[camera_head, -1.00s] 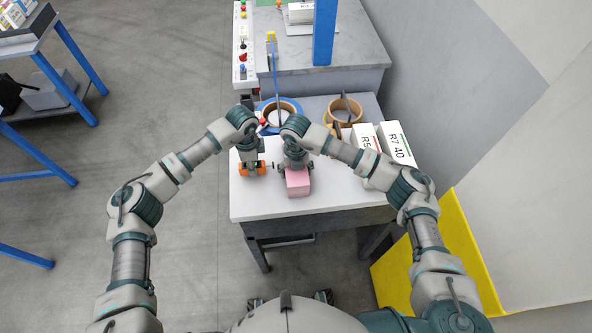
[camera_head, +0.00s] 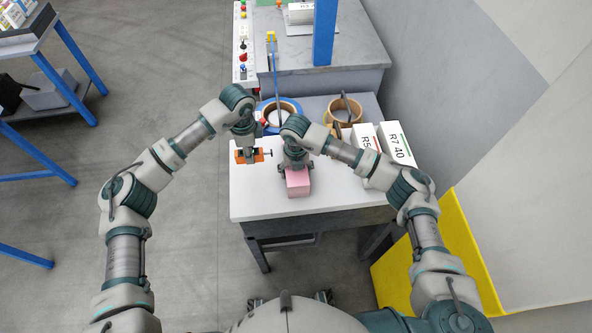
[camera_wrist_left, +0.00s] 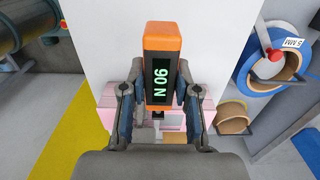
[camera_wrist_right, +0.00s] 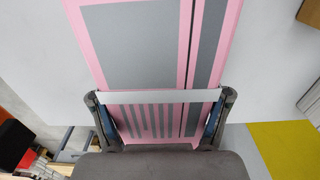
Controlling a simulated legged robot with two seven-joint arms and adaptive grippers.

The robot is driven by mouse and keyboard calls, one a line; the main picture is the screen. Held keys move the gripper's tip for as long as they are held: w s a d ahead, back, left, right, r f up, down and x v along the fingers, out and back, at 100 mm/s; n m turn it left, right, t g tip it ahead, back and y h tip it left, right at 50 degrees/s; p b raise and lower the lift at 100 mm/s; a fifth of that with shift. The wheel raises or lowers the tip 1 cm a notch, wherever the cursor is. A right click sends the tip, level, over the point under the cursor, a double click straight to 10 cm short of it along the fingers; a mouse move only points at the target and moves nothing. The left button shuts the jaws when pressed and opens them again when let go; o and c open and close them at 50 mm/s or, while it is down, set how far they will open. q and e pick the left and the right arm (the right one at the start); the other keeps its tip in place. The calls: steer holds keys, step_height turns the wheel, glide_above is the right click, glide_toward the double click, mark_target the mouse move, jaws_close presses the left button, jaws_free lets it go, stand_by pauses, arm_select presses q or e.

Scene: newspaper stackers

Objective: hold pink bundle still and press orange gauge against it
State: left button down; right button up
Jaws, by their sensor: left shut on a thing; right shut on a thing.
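The orange gauge (camera_head: 240,157) is held in my left gripper (camera_head: 247,154) at the table's left side. In the left wrist view the gauge (camera_wrist_left: 162,40) has a dark display with green characters, and the jaws close on its sides. Its dark tip points right in the head view, with a visible gap to the pink bundle (camera_head: 298,184). My right gripper (camera_head: 295,167) is shut on the bundle, which is on the white table. In the right wrist view the bundle (camera_wrist_right: 232,25) shows grey panels and a pale strap; the fingers flank it. Its far end is partly hidden by my gripper.
The white table (camera_head: 265,205) is clear in front. Behind the grippers are a blue tape roll (camera_head: 291,105) and a tan roll (camera_head: 345,108). White labelled boxes (camera_head: 397,145) stand at the right. A yellow panel (camera_head: 460,260) is beside the table.

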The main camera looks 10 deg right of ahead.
steer(key=shift+s+f, duration=0.2)
steer(key=shift+f, duration=0.2)
steer(key=o, duration=1.8)
steer(key=shift+w, duration=0.25)
steer(key=shift+a+r, duration=0.1)
steer(key=shift+r, duration=0.05)
step_height(320, 180, up, 12)
steer(key=shift+w+f, duration=0.1)
steer(key=shift+f, duration=0.05)
